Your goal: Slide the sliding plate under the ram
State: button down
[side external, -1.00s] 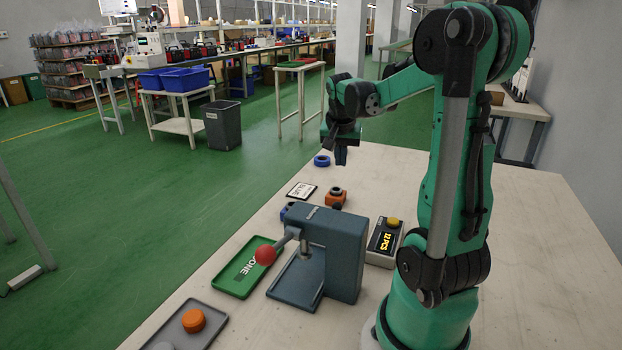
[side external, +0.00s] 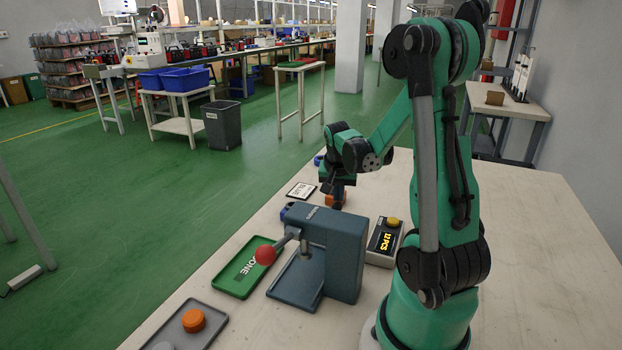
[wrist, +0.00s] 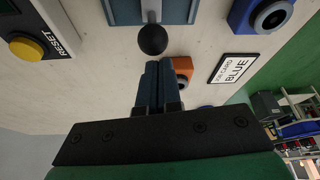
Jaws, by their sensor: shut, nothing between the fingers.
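The grey-blue press (side external: 340,245) stands on the table, with a red ball on its lever and the ram (side external: 304,248) above its flat base. In the wrist view, a short rod with a black ball knob (wrist: 152,40) sticks out from a blue-grey part (wrist: 125,12) at the top edge. This looks like the sliding plate's handle; how far the plate sits under the ram cannot be told. My gripper (wrist: 160,66) is shut and empty, its fingertips just short of the knob in the picture. In the side view my gripper (side external: 330,188) is low behind the press.
An orange block (wrist: 183,66) is close beside my fingers. A green tray (side external: 232,275) and a grey tray (side external: 215,328) are left of the press.

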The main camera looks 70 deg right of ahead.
aim_at(333, 205)
jog(key=a, duration=0.4)
jog(key=shift+d, duration=0.1)
dwell(0.4)
jog(key=shift+w+d+r, duration=0.1)
jog(key=shift+d, duration=0.25)
jog(key=d, duration=0.1)
jog(key=d+r, duration=0.1)
jog(key=shift+w+d+r, duration=0.15)
jog(key=shift+w+d, duration=0.15)
jog(key=shift+d, duration=0.1)
jog(key=v, duration=0.9)
jog(key=shift+a+r, duration=0.1)
jog(key=shift+r, duration=0.05)
